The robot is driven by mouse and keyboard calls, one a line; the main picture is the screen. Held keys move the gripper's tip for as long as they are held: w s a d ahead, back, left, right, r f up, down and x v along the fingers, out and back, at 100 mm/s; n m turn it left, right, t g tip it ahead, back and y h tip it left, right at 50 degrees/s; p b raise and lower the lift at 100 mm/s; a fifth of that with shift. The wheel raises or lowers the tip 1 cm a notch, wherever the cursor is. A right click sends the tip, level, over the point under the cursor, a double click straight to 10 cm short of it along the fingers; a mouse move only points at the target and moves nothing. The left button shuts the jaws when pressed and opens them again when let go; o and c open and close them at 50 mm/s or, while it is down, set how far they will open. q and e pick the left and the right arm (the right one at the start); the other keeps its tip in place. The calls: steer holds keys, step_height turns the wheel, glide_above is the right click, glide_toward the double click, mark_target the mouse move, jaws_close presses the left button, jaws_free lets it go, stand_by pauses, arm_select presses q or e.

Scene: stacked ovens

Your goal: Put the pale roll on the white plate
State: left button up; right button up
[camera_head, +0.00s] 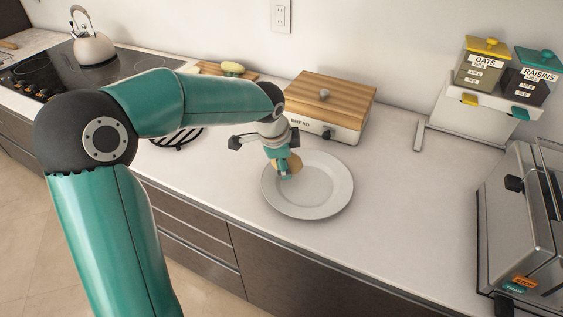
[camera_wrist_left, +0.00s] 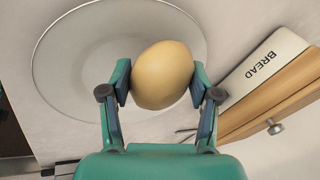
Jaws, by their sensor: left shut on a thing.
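The pale roll (camera_wrist_left: 162,75) is a smooth, tan, rounded bun. My left gripper (camera_wrist_left: 160,88) is shut on it, one finger on each side. In the head view the left gripper (camera_head: 285,168) points down over the left part of the white plate (camera_head: 325,200), and the roll (camera_head: 296,163) shows partly behind the fingers. The white plate also shows in the left wrist view (camera_wrist_left: 75,60), behind the roll. I cannot tell whether the roll touches the plate. The plate lies flat on the counter and its visible part is empty. My right gripper is not in view.
A wooden-topped bread box (camera_head: 330,95) stands just behind the plate. A steel appliance (camera_head: 520,220) stands at the right, and a white stand with oats and raisins containers (camera_head: 490,90) at the back right. A kettle (camera_head: 92,45) sits on the cooktop. Counter right of the plate is clear.

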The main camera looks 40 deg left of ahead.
arm_select(q)
steer(key=shift+f, duration=0.65)
steer(key=shift+f+b, duration=0.6)
steer(key=o, duration=1.1)
steer(key=shift+o, duration=0.2)
steer(key=shift+r, duration=0.15)
steer(key=shift+r+p, duration=0.25)
steer(key=shift+p, duration=0.15)
steer(key=v, duration=1.2)
steer(key=shift+r, duration=0.25)
